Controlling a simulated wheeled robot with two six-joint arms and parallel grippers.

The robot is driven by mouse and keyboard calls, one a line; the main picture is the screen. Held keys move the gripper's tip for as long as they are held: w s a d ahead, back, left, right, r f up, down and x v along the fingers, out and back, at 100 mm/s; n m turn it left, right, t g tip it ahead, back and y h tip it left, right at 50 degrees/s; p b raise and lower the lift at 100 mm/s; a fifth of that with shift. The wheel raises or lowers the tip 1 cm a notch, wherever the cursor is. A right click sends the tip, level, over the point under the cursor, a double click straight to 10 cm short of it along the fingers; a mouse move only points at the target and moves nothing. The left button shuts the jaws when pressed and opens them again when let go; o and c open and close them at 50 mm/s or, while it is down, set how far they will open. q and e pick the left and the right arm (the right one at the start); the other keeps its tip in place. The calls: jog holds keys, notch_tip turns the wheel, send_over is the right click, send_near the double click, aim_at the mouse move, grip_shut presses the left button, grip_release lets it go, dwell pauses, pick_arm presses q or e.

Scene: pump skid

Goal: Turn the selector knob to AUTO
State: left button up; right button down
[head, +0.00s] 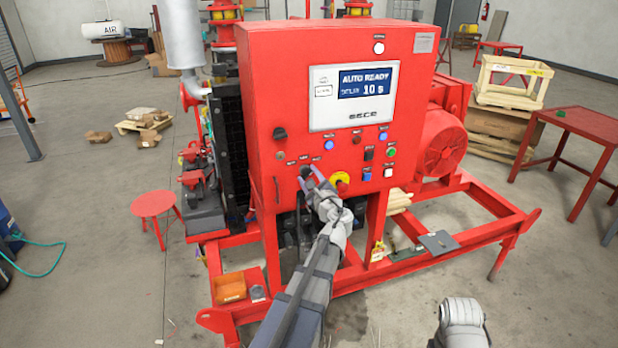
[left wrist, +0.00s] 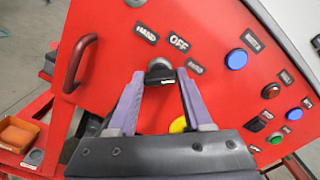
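The selector knob (left wrist: 160,72) is a dark knob with a grey top on the red panel, below the labels HAND, OFF and a partly blurred third label to the right. It also shows in the head view (head: 305,171), partly covered by my gripper. My left gripper (head: 311,174) is at the panel face. In the left wrist view its two fingertips (left wrist: 160,80) stand on either side of the knob, with slight gaps, so it looks open around it. I cannot tell which label the knob points to. My right gripper is out of view; only a grey part of my right arm shows.
The red cabinet (head: 262,110) has a screen (head: 365,82) reading AUTO READY. A yellow-ringed red button (head: 341,181) sits close right of my gripper. A handle (left wrist: 80,62) is at the left. Several buttons lie further right. The skid frame (head: 450,262) spreads below.

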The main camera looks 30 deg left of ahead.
pick_arm(q)
jog(key=o, duration=0.4)
jog(key=shift+o, duration=0.2)
jog(key=v, duration=0.7)
jog(key=shift+s+d, duration=0.25)
jog(key=shift+s, duration=0.05)
